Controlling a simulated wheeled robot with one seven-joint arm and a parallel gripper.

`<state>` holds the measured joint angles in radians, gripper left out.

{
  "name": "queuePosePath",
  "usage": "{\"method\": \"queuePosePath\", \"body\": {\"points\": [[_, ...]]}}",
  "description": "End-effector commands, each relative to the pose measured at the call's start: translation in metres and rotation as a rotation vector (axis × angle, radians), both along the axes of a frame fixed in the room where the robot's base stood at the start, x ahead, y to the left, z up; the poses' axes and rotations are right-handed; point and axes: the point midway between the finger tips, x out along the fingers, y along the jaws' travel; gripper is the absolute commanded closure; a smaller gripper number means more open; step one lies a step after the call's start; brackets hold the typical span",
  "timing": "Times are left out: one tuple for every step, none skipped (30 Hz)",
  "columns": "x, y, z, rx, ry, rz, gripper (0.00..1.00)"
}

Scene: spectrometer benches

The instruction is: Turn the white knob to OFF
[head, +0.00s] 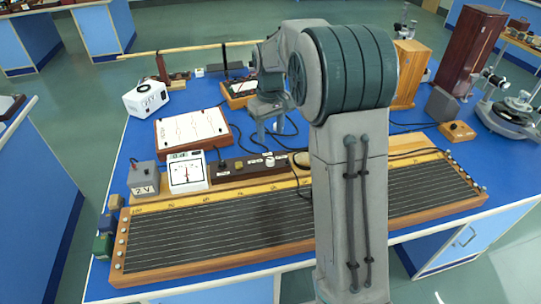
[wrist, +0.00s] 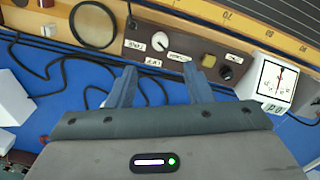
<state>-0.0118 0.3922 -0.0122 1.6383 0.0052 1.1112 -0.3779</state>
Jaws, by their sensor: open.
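The white knob (wrist: 152,25) is round and sits on a dark brown control box (wrist: 180,38) with small white labels. The lettering is too small to read surely, so I cannot tell its setting. In the head view the white knob (head: 269,160) is near the right end of the visible part of the box (head: 237,171). My gripper (wrist: 159,69) is open and empty, its two fingers pointing toward the box. The knob appears beyond the fingertips, apart from them. In the head view my arm hides part of the bench beside the box.
A black knob (wrist: 225,73) and a small pale knob (wrist: 208,60) share the box. A white meter (wrist: 272,82) stands beside it, and a ring-shaped frame (wrist: 93,25) is on the other side. Black cables (wrist: 65,62) lie on the blue bench. A long wire board (head: 220,222) lies in front.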

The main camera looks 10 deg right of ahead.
Motion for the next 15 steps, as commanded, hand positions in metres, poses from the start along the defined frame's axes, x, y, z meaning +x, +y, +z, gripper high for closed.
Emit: {"method": "queuePosePath", "body": {"points": [[-0.001, 0.0, -0.012, 0.0, 0.005, 0.0, 0.53], [-0.001, 0.0, -0.019, 0.0, 0.006, 0.0, 0.53], [-0.001, 0.0, -0.028, 0.0, 0.006, 0.0, 0.53], [-0.001, 0.0, -0.034, 0.0, 0.005, 0.0, 0.53], [-0.001, 0.0, -0.041, 0.0, 0.006, 0.0, 0.53], [-0.001, 0.0, -0.049, 0.0, 0.005, 0.0, 0.53], [-0.001, 0.0, -0.055, 0.0, 0.005, -0.001, 0.53], [-0.001, 0.0, -0.061, 0.0, 0.004, -0.001, 0.53], [-0.001, 0.0, -0.068, 0.0, 0.004, -0.001, 0.53], [-0.001, 0.0, -0.074, 0.0, 0.004, -0.001, 0.53], [-0.001, 0.0, -0.078, 0.0, 0.004, -0.001, 0.53], [-0.001, 0.0, -0.084, 0.0, 0.003, -0.001, 0.53], [-0.001, 0.0, -0.087, 0.0, 0.003, -0.001, 0.53], [-0.001, 0.0, -0.091, 0.0, 0.003, -0.001, 0.53], [0.0, 0.0, -0.094, 0.001, 0.001, -0.001, 0.53]]}}
